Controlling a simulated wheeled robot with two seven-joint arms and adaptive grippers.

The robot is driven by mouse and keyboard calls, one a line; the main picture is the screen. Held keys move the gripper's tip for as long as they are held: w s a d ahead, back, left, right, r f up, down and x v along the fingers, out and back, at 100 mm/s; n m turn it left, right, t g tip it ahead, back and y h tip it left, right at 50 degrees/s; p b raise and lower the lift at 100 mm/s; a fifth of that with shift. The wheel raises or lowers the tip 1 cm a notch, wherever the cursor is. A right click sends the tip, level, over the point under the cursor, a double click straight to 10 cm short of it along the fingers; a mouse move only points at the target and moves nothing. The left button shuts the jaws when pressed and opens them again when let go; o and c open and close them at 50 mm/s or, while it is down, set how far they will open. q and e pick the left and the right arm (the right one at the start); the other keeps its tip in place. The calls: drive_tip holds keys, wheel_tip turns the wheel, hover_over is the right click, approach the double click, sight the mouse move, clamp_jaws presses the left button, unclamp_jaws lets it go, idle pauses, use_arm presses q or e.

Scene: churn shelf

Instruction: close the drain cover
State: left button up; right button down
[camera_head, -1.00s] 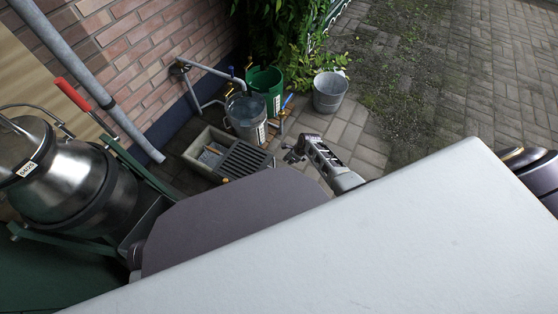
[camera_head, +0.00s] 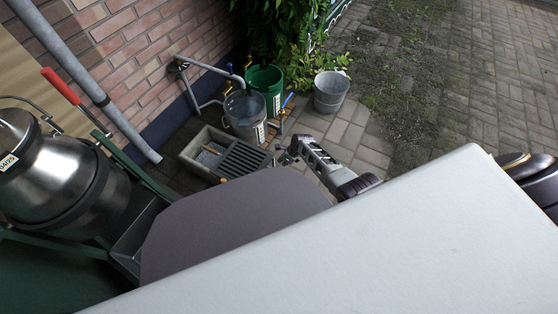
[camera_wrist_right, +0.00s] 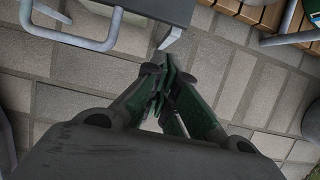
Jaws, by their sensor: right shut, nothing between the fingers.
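The drain is a grey rectangular basin (camera_head: 188,154) on the paving by the brick wall in the head view. A dark slatted cover (camera_head: 245,160) lies over its right part; the left part is open, with a small brownish piece inside. My right gripper (camera_head: 286,154) is just right of the cover, low over the paving. In the right wrist view, its fingers (camera_wrist_right: 165,72) are together and empty, close below a pale bent bracket (camera_wrist_right: 172,38) on a dark slab edge. I cannot tell whether they touch it. My left gripper is out of view.
Another grey bucket (camera_head: 330,98) stands to the right. A steel churn (camera_head: 60,175) is at left.

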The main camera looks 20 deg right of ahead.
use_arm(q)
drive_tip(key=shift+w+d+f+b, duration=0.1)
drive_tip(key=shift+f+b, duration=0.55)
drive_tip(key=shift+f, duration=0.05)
use_arm(e)
drive_tip(key=shift+w+a, duration=0.75)
drive_tip(key=shift+w, duration=0.2)
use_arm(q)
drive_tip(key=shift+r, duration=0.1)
use_arm(e)
drive_tip(key=shift+w+a, duration=0.1)
